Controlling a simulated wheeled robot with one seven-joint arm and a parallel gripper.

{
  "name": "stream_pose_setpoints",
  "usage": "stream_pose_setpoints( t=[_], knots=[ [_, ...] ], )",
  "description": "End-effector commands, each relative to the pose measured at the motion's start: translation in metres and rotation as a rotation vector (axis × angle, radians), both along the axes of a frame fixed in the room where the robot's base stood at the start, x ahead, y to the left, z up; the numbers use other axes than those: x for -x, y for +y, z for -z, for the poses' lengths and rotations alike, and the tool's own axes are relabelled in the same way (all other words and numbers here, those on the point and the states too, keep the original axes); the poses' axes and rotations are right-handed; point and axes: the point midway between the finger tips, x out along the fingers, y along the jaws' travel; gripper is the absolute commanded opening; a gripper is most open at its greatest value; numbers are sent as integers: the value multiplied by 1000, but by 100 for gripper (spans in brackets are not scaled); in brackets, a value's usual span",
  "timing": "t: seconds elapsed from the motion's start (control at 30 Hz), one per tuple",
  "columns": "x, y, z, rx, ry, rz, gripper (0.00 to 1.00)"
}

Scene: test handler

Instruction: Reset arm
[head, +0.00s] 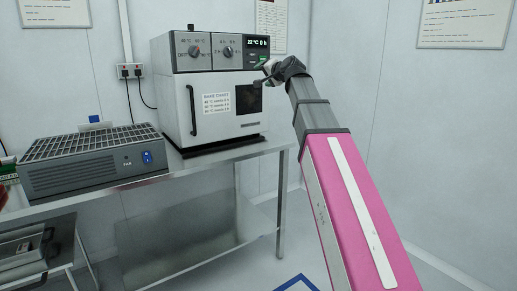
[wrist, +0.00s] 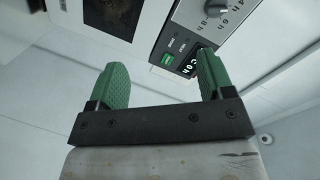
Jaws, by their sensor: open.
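My pink and grey arm (head: 350,210) reaches up from the lower right in the head view. My gripper (head: 264,75) is at its end, in front of the upper right of the white oven (head: 178,105). In the wrist view my gripper (wrist: 163,85) shows two green fingers spread apart with nothing between them. Beyond the fingers are the oven's control panel (wrist: 178,50) with a green button, a lit display and a dial. Whether the fingers touch the oven cannot be told.
A steel table (head: 190,165) carries the oven and a grey fan unit (head: 90,165) with a grille top. A wall socket (head: 131,70) with cables is behind. A metal drawer or tray (head: 25,250) is at the lower left. Floor on the right looks clear.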

Motion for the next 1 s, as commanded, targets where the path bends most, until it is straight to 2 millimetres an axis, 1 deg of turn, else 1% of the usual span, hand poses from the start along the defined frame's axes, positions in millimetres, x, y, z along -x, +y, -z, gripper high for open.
stream_pose_setpoints(
  t=[0.03,0.07,0.17,0.27,0.3,0.37,0.4,0.47,0.5,0.57,0.6,0.67,0.7,0.77,0.8,0.87,0.9,0.97,1.0],
  knots=[
    [0,-2,16,19,17,2,74],
    [-1,-3,26,32,26,2,74],
    [-3,-9,63,83,66,5,74],
    [-3,-16,112,150,120,5,74],
    [-3,-20,134,180,142,5,74],
    [-1,-25,165,223,178,3,74],
    [1,-29,185,252,201,1,74],
    [5,-34,215,294,238,-4,74],
    [8,-38,235,323,262,-7,74],
    [14,-44,265,364,299,-14,74],
    [18,-48,283,391,323,-19,74],
    [26,-55,312,433,361,-28,74],
    [31,-59,331,459,386,-34,74],
    [41,-66,358,499,424,-44,74],
    [47,-70,376,526,449,-51,74],
    [58,-77,402,564,489,-64,74],
    [66,-81,419,589,513,-73,74],
    [79,-88,444,627,553,-88,74],
    [87,-92,461,652,580,-98,74]
  ],
)
